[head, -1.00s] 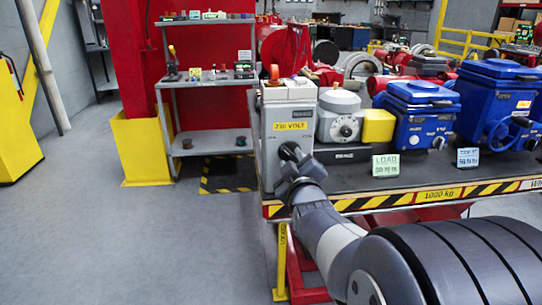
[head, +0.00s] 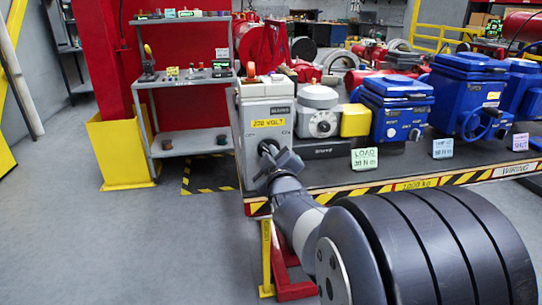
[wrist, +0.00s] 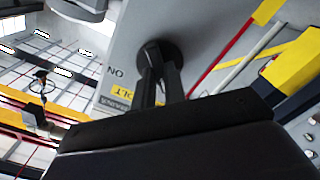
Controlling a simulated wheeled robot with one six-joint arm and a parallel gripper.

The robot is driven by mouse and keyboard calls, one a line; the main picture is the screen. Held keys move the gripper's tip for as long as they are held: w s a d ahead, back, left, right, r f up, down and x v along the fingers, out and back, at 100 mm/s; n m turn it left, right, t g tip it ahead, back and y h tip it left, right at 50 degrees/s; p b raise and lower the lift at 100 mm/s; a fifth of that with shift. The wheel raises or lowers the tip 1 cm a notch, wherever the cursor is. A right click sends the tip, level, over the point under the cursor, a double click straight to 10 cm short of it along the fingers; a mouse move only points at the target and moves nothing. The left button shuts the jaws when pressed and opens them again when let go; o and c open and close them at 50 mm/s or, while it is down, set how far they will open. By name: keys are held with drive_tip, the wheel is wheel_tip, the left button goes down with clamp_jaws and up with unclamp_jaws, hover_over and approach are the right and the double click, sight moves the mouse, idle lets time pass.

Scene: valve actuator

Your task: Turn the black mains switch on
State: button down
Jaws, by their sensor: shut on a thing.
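The grey mains box (head: 267,105), labelled MAINS and 230 VOLT in yellow, stands at the left end of the workbench. The black mains switch (wrist: 157,48) is a round dark knob on its front face. In the head view my gripper (head: 273,160) is against that front face and hides most of the switch. In the wrist view my gripper (wrist: 161,78) has its two dark fingers closed around the switch's handle. An ON mark (wrist: 115,72) shows beside the knob, tilted in the picture. The handle's exact angle is hidden by the fingers.
A grey dial unit (head: 318,115) with a yellow block (head: 355,120) and blue actuators (head: 395,110) stand to the right on the workbench (head: 340,180). A LOAD card (head: 364,159) stands before them. A grey shelf (head: 185,80) is behind left. The floor at left is clear.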

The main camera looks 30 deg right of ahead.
drive_tip(key=shift+f+m+b, duration=0.1)
drive_tip(key=shift+m+b, duration=0.2)
drive_tip(key=m+b, duration=0.1)
drive_tip(key=m, duration=0.7)
drive_tip(key=m+b, duration=0.1)
drive_tip(key=m, duration=0.7)
drive_tip(key=shift+d+m+b, duration=0.2)
drive_tip(key=shift+m+b, duration=0.1)
drive_tip(key=shift+b, duration=0.1)
idle(0.5)
drive_tip(key=c, duration=1.5)
unclamp_jaws()
drive_tip(key=shift+o, duration=0.2)
drive_tip(key=shift+s, duration=0.1)
